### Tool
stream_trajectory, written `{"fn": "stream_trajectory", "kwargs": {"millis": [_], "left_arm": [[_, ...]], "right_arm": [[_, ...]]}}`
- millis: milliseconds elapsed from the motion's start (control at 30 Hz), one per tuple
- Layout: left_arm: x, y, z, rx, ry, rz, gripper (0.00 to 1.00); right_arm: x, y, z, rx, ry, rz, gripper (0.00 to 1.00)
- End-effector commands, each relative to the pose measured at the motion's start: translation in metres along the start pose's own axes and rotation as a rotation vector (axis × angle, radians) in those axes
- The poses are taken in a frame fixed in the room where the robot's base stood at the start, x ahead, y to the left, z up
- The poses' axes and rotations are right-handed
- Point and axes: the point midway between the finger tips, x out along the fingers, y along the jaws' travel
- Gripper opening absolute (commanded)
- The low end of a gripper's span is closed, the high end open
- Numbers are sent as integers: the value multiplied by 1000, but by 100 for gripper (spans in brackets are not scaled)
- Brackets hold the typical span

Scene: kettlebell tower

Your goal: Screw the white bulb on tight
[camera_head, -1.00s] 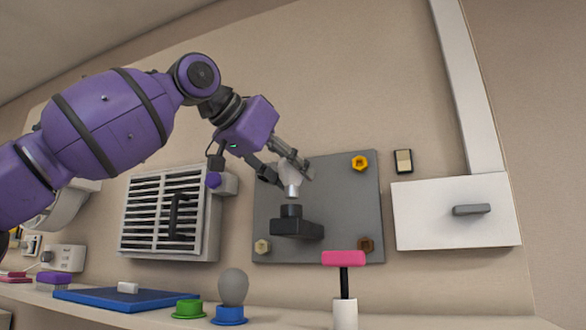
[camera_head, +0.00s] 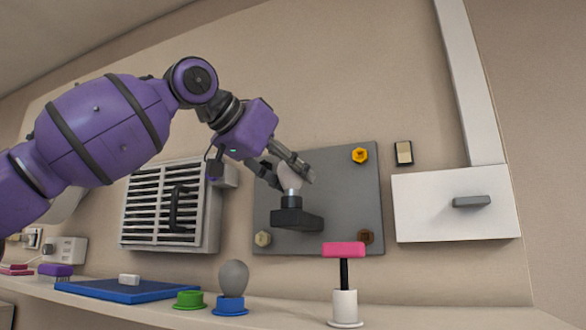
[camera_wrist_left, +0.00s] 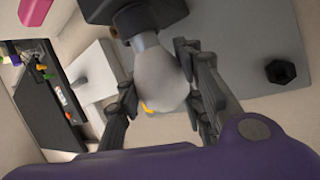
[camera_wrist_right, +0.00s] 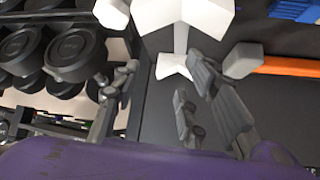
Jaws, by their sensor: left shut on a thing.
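The white bulb (camera_head: 290,180) is held base-down by my left gripper (camera_head: 288,174) in front of the grey wall panel. In the left wrist view, the bulb (camera_wrist_left: 158,80) lies between the two fingers of the left gripper (camera_wrist_left: 160,75), and its metal base points at the dark socket. The black socket (camera_head: 295,218) juts from the panel; the bulb's base is at its top opening, and how deep it sits I cannot tell. My right gripper (camera_wrist_right: 155,98) shows only in its own wrist view, fingers apart with nothing between them.
The grey panel (camera_head: 345,205) has several coloured hex knobs near its corners. A white vent (camera_head: 150,215) with a black handle is at left. On the shelf stand a grey bulb (camera_head: 233,276) in a blue holder, a green ring (camera_head: 188,299) and a pink-topped T-handle (camera_head: 343,249).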

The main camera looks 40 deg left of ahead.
Motion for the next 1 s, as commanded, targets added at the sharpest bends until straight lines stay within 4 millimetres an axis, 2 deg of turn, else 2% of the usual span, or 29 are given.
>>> {"fn": "stream_trajectory", "kwargs": {"millis": [633, 667, 800, 1000], "left_arm": [[5, 3, 13, 0, 1, 0, 9], [5, 3, 13, 0, 1, 0, 37], [5, 3, 13, 0, 0, 0, 56], [5, 3, 13, 0, 0, 0, 57]], "right_arm": [[0, 0, 0, 0, 0, 0, 40], [0, 0, 0, 0, 0, 0, 40], [0, 0, 0, 0, 0, 0, 40], [0, 0, 0, 0, 1, 0, 40]]}}
